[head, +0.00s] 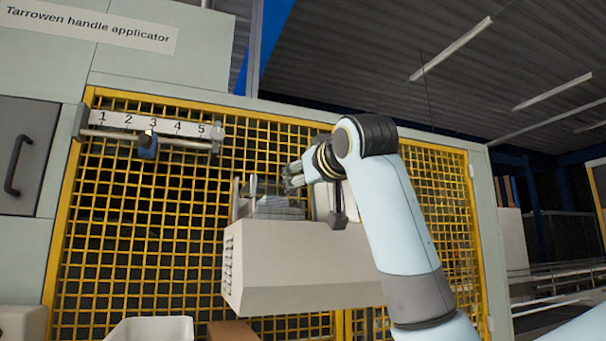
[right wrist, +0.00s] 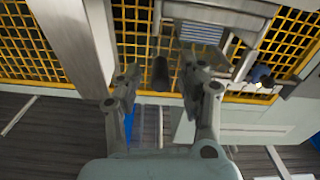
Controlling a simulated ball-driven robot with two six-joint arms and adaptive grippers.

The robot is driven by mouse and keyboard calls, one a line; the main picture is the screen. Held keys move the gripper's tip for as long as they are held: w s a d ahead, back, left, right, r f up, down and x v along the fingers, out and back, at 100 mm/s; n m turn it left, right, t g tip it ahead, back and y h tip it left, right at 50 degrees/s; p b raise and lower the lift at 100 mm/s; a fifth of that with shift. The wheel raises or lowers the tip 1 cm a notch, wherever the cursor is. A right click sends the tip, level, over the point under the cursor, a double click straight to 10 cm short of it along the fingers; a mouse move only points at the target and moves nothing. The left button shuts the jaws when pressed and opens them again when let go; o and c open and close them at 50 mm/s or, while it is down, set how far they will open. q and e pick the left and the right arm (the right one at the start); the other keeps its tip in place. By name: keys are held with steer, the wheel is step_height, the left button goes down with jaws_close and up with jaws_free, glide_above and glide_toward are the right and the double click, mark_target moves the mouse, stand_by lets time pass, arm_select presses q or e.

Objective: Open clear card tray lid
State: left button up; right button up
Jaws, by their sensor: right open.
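The clear card tray (head: 276,208) sits on top of a cream machine housing, with see-through panels standing at its left. I cannot tell the lid apart from the tray walls, or whether it is raised. In the right wrist view a pale ribbed stack (right wrist: 201,32) shows in the tray area. My right gripper (head: 292,182) is just above and right of the tray in the head view. Its fingers (right wrist: 160,77) are spread apart in the right wrist view. A dark rounded piece (right wrist: 160,73) shows between them; I cannot tell if they touch it. My left gripper is out of view.
The cream housing (head: 295,268) juts out before a yellow mesh guard (head: 110,235). A white bin (head: 150,329) and brown box (head: 232,332) are at the bottom edge.

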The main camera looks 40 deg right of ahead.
steer(key=shift+w, duration=0.1)
jaws_close()
steer(key=shift+d, duration=0.1)
stand_by(0.5)
